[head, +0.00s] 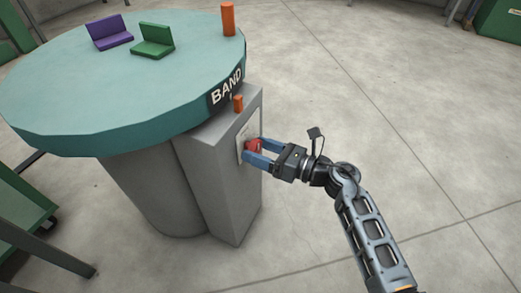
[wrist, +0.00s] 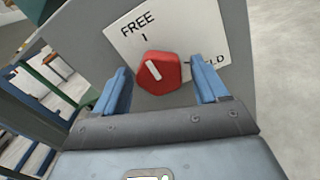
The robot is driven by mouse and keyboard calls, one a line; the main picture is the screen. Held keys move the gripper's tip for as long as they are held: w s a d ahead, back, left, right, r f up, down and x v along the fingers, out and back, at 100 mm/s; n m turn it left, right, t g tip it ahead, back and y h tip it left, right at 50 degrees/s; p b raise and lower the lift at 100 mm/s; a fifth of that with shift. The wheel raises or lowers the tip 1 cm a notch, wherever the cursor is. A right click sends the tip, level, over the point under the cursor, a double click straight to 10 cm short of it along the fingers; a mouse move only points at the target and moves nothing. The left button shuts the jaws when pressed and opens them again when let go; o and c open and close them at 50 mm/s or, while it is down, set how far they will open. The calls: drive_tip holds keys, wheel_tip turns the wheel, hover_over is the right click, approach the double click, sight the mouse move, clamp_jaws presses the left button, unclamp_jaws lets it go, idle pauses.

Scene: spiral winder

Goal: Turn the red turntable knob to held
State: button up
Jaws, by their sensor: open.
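The red turntable knob (wrist: 159,73) sits on a white label plate (wrist: 202,40) on the grey control box. The plate reads FREE at upper left and, partly hidden by a finger, a word ending in LD at right. The knob's white pointer line tilts toward the upper left, toward FREE. In the head view the knob (head: 252,146) is on the box's right face. My gripper (head: 256,152) is open, with its blue fingers either side of the knob. In the wrist view my gripper (wrist: 162,82) shows gaps between both fingers and the knob.
The grey control box (head: 225,170) stands against the round teal turntable (head: 90,75) marked BAND. A purple bracket (head: 110,32), a green bracket (head: 153,40) and an orange post (head: 228,19) are on top. A smaller orange peg (head: 238,103) stands on the box.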

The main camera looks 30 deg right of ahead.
drive_tip(key=shift+c, duration=0.5)
drive_tip(key=c, duration=1)
drive_tip(key=shift+o, duration=0.2)
